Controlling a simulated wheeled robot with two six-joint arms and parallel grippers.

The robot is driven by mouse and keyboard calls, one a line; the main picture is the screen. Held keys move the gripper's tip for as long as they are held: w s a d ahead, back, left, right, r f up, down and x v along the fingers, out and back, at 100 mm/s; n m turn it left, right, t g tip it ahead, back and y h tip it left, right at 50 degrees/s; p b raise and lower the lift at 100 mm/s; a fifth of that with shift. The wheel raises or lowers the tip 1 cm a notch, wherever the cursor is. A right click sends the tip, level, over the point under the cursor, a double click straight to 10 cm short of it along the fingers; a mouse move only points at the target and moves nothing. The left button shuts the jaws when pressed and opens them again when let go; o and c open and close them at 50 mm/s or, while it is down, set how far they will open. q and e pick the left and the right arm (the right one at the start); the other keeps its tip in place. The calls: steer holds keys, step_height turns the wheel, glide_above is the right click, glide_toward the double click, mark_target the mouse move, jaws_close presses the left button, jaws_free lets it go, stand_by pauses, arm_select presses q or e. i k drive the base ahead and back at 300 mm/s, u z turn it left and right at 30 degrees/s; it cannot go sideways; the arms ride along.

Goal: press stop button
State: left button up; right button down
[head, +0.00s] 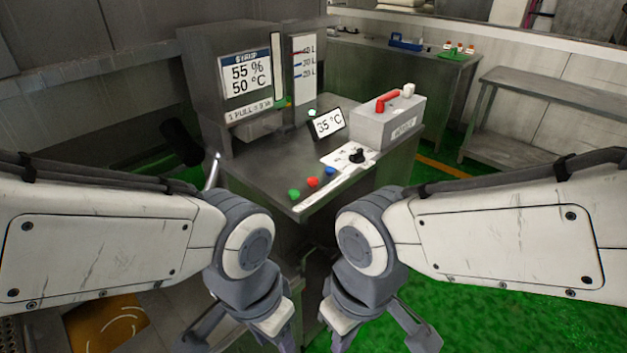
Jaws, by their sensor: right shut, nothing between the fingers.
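A red round button (313,182) sits on the front edge of the steel console (262,165). A green button (294,194) is to its left and a blue button (330,171) to its right. No label on the buttons is readable, so I cannot read which is stop. My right gripper (345,343) hangs low at the bottom of the head view, nearer to me and below the buttons, apart from them, shut and empty. My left gripper (275,340) hangs at the bottom, left of the right one. Its fingertips are cut off by the frame edge.
A black-knobbed lever (357,156) stands on a white plate right of the buttons. Behind it are a 35 °C display (328,122) and a grey box (388,125) with a red handle. A syrup display cabinet (247,78) rises at the left. The space above the buttons is clear.

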mark_target(312, 182)
steer(key=z, duration=1.55)
steer(key=i, duration=0.7)
steer(key=u, duration=2.9)
